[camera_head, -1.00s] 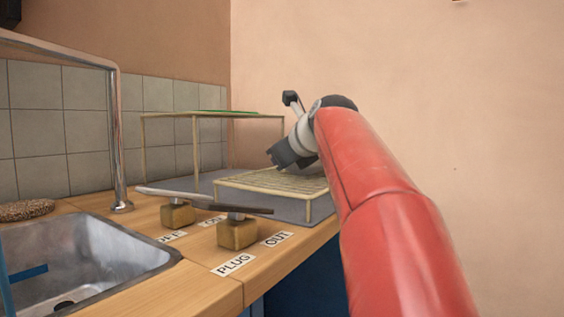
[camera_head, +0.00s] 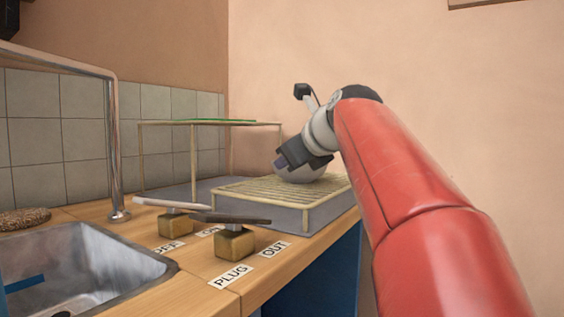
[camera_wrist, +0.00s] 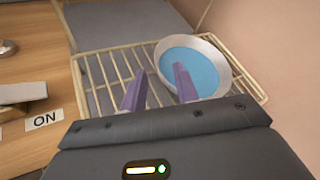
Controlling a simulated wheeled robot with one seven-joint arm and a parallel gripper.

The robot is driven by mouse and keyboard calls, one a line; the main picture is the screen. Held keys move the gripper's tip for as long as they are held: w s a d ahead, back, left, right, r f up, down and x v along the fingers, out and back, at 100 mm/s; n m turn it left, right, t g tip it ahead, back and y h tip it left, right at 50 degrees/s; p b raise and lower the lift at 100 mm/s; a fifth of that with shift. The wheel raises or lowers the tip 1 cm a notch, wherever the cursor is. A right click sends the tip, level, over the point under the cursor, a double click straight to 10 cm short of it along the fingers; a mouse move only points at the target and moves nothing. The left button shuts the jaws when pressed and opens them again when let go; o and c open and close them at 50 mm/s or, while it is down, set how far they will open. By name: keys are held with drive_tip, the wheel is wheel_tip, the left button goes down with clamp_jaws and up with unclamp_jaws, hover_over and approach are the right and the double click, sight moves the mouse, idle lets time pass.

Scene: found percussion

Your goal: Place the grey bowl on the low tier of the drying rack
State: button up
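The grey bowl (camera_head: 308,175) rests on the wire low tier (camera_head: 250,189) of the drying rack, toward its back right. In the wrist view the bowl (camera_wrist: 218,76) is upright, with a pale rim and a blue inside. My gripper (camera_head: 281,162) is just above and in front of the bowl, hiding part of it. In the wrist view my gripper (camera_wrist: 160,68) has its two purple fingers apart. The right finger overlaps the bowl's inside and the left finger is outside its left rim, over the wires. I cannot tell whether either finger touches the bowl.
The rack's tall tier (camera_head: 160,123) stands behind, with a green item (camera_head: 228,121) on top. Two levers on wooden blocks (camera_head: 234,243) stand at the front left, beside label cards. A sink (camera_head: 80,265) with a tall faucet (camera_head: 117,150) is at the left. A wall is close on the right.

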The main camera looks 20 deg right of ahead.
drive_tip(key=v, duration=0.6)
drive_tip(key=shift+p, duration=0.3)
